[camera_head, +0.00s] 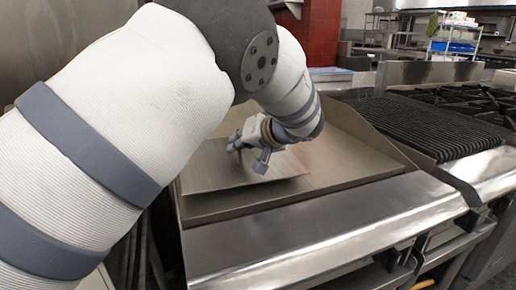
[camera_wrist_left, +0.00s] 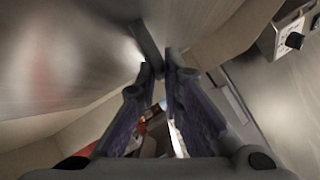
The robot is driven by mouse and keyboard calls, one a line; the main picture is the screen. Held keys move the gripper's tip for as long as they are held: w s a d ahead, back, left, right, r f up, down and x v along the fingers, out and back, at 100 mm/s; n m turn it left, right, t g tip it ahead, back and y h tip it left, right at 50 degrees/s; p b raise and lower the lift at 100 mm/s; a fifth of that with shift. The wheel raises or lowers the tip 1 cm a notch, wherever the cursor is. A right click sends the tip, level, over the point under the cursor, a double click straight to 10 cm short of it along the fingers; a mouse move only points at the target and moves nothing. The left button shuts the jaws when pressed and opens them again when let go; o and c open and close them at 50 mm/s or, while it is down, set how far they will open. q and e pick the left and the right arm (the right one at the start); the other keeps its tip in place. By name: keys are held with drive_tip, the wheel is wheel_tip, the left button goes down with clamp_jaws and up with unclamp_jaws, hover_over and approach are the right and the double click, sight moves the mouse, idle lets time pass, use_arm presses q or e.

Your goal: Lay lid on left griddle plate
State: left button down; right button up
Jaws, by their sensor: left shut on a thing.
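The lid (camera_head: 220,177) is a flat, thin steel sheet over the left part of the griddle plate (camera_head: 352,160) in the head view. I cannot tell whether its whole underside touches the plate. My left gripper (camera_head: 262,157) is above the lid's right part, with its fingers shut on the lid's handle. In the left wrist view the fingers (camera_wrist_left: 168,72) close near a short grey bar (camera_wrist_left: 148,45), the handle, with a broad brushed steel surface beyond. My arm hides the griddle's back left corner. My right gripper is not in view.
Low steel walls edge the griddle, and a wide steel front ledge (camera_head: 330,228) runs before it. A ribbed black grill (camera_head: 430,125) and burners (camera_head: 475,98) stand to the right. The griddle's right part is bare.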

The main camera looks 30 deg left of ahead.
use_arm(q)
drive_tip(key=x, duration=0.3)
drive_tip(key=shift+f, duration=0.2)
drive_tip(key=c, duration=1.7)
unclamp_jaws()
drive_tip(key=shift+s+f, duration=0.1)
drive_tip(key=shift+d+r, duration=0.1)
drive_tip(key=shift+r, duration=0.15)
drive_tip(key=v, duration=1.1)
drive_tip(key=shift+d+p, duration=0.1)
drive_tip(key=shift+p, duration=0.2)
drive_tip(key=shift+s+d+r, duration=0.1)
drive_tip(key=shift+d, duration=0.2)
